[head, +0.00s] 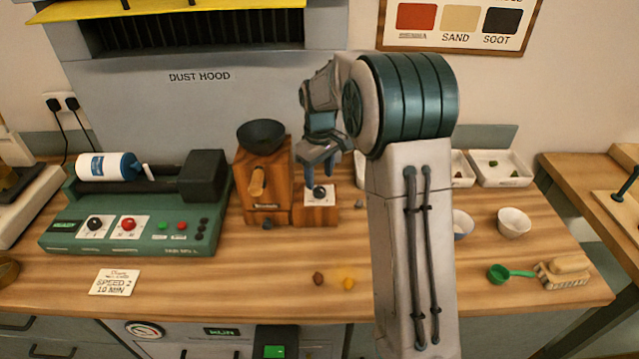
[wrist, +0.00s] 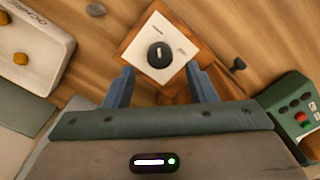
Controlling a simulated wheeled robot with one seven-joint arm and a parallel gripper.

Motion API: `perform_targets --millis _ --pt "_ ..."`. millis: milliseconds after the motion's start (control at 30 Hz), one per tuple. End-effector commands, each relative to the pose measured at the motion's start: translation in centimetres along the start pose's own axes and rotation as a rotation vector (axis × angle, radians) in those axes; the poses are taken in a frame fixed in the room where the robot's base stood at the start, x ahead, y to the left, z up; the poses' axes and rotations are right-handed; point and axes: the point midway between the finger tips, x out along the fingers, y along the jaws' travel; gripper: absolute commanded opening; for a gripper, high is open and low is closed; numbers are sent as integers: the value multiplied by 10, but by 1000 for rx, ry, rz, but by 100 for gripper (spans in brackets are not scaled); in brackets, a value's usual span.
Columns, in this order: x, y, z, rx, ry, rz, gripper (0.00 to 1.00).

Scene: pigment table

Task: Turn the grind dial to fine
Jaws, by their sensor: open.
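The grind dial (head: 319,190) is a round black knob on a white plate, on top of a small wooden block beside the wooden grinder (head: 263,185) with its dark bowl on top. In the wrist view the dial (wrist: 159,55) shows a short white mark, and a white plate (wrist: 176,37) with small unreadable marks lies around it. My gripper (head: 320,172) is above the block. In the wrist view my gripper (wrist: 161,88) has its two blue fingers spread apart, with the dial ahead of the gap between them. Nothing is held between the fingers.
A green roller machine (head: 135,215) stands left of the grinder. A small dark knob (wrist: 238,64) sticks out from the grinder's side. White trays (head: 500,168) and a small bowl (head: 513,222) are to the right. The table front is mostly clear, with a card (head: 114,282) and two small lumps.

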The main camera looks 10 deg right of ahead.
Motion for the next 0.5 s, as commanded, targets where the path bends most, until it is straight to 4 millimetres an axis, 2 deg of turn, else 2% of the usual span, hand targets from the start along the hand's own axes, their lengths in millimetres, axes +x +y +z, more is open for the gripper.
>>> perform_targets --millis 200,500 --pt "31 0 0 0 -1 -1 51" --pt "41 0 0 1 1 1 51"
